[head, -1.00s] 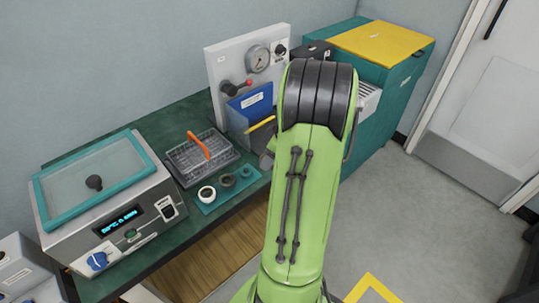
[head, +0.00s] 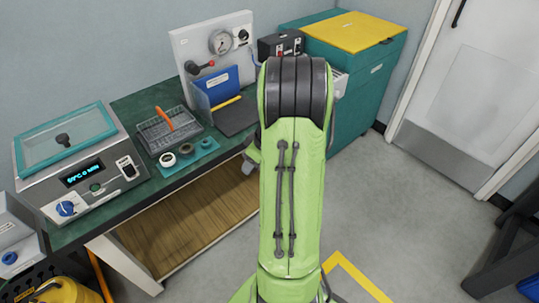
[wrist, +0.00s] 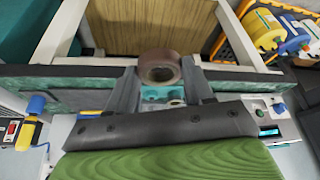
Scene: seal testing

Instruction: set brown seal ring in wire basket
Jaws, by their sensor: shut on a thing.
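A brown seal ring (wrist: 161,66) sits between the fingers of my gripper (wrist: 161,72) in the wrist view. My gripper is shut on it. In the head view my arm hides the ring and most of the gripper. The wire basket (head: 150,138) with an orange handle (head: 165,118) stands on the green bench, left of my arm. My gripper is apart from the basket.
A teal mat (head: 208,153) in front of the basket holds a white ring (head: 167,159) and darker rings. A lidded tester (head: 78,165) stands left, and a gauge panel (head: 190,48) with a blue holder (head: 218,85) behind. Grey floor is open to the right.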

